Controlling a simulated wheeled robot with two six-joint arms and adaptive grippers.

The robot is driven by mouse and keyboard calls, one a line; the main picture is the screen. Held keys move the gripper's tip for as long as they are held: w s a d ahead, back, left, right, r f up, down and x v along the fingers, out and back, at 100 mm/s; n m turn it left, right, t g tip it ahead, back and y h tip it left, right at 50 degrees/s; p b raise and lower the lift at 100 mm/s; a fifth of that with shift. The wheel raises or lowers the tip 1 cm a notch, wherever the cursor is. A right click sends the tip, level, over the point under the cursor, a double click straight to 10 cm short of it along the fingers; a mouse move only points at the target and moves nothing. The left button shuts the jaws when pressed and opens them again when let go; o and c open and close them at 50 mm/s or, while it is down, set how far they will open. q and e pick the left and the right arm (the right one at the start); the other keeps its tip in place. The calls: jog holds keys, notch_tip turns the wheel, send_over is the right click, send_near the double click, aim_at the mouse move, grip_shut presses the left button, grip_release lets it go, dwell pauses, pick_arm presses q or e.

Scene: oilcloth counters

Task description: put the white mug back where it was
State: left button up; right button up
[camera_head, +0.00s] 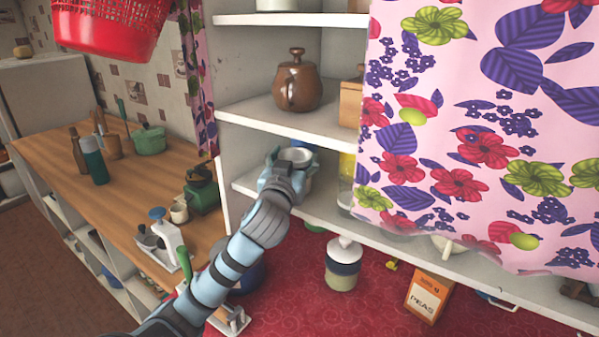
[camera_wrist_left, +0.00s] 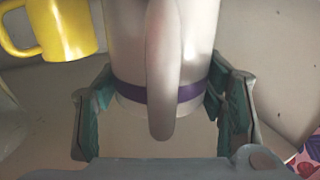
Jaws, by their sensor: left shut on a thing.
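The white mug (camera_wrist_left: 205,30) has a purple band near its lower end, and its handle faces the left wrist camera. My left gripper (camera_wrist_left: 163,108) is shut on it, with a finger on either side of the mug. In the head view my left gripper (camera_head: 284,172) reaches into the lower shelf (camera_head: 247,184) of the open cupboard, and the mug's pale rim (camera_head: 297,154) shows just beyond the fingers. I cannot tell whether the mug's base touches the shelf. My right gripper is not in view.
A yellow mug (camera_wrist_left: 65,30) stands left of the white mug in the wrist view. A floral curtain (camera_head: 470,150) covers the cupboard's right part. A lidded jar (camera_head: 343,265) and peas box (camera_head: 428,296) stand on the red counter below.

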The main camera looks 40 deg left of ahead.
pick_arm(q)
jog(key=shift+w+p, duration=0.3)
jog(key=shift+w, duration=0.05)
jog(key=o, duration=1.6)
jog(key=shift+w+a+f, duration=0.1)
jog(key=shift+w+f, duration=0.15)
jog(key=shift+w, duration=0.1)
jog(key=shift+c, duration=0.2)
jog(key=shift+s+r, duration=0.2)
jog(key=shift+s, duration=0.2)
jog(key=shift+s+d, duration=0.2)
jog(key=v, duration=0.5)
jog(key=shift+s+d+f, duration=0.1)
jog(key=shift+d+f, duration=0.05)
jog(key=shift+d, duration=0.05)
jog(key=p+v, duration=0.6)
jog(key=p, duration=0.2)
jog(key=shift+a, duration=0.15)
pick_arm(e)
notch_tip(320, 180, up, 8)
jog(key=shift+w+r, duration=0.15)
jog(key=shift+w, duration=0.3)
